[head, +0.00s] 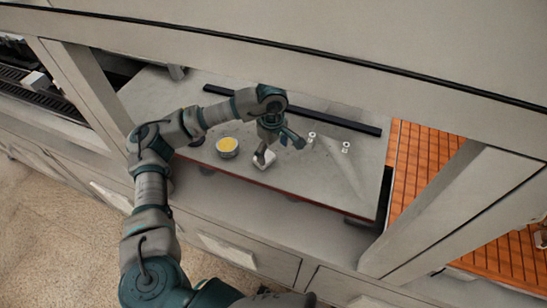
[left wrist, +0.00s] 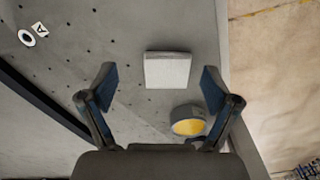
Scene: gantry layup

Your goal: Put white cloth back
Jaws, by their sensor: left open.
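The white cloth (head: 264,159) is a small, folded-looking square lying on the grey table (head: 340,185) near its front edge. It also shows in the left wrist view (left wrist: 167,70), ahead of the fingertips and between their lines. My left gripper (head: 275,145) is above and beside the cloth in the head view and hides part of its upper side. In the left wrist view my left gripper (left wrist: 160,82) is open, its two fingers wide apart with nothing between them. My right gripper is not in either view.
A round tin with yellow contents (head: 227,147) stands left of the cloth. Two small white pieces (head: 312,136) stand to the right. A long black bar (head: 330,119) lies along the back. Grey frame posts (head: 445,215) flank the opening, with an overhead beam above.

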